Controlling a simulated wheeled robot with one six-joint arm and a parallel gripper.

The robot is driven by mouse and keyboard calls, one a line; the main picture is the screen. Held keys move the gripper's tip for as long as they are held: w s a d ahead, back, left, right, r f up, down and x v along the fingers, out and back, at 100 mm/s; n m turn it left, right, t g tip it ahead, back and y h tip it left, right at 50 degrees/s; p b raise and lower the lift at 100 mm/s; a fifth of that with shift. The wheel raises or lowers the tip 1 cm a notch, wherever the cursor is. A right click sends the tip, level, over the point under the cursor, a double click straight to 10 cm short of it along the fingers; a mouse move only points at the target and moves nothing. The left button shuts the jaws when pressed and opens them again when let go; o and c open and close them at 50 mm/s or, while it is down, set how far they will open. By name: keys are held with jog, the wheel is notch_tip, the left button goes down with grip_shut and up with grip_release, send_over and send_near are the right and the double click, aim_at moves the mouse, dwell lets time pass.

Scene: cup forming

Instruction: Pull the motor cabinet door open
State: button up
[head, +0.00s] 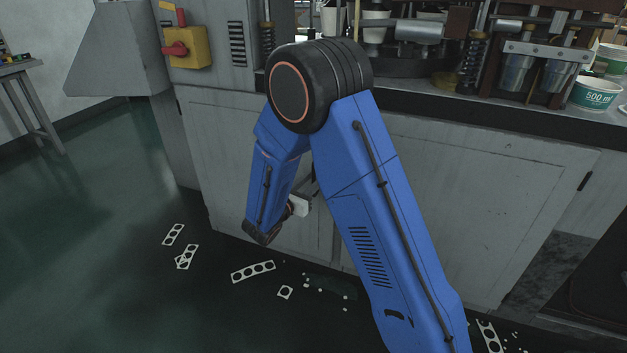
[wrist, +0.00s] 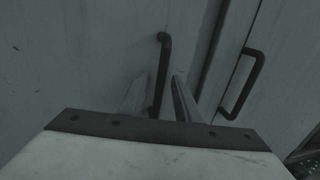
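The grey cabinet under the machine has a left door (head: 225,135) and a right door (head: 480,200), and both look closed in the head view. The wrist view shows two dark bar handles, a left handle (wrist: 163,60) and a right handle (wrist: 245,85), either side of the door seam. I cannot tell which door is the motor cabinet's. My gripper (wrist: 160,82) is open, with its two fingers on either side of the left handle and a gap showing on both sides. In the head view my arm hides the fingertips and most of the handles.
Punched white scraps (head: 253,271) lie on the dark green floor before the cabinet. A yellow box with a red switch (head: 186,47) is on the machine at upper left. Paper cups (head: 594,93) stand on the counter at right.

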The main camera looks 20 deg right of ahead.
jog(key=shift+w+d, duration=0.4)
jog(key=shift+d, duration=0.05)
grip_shut()
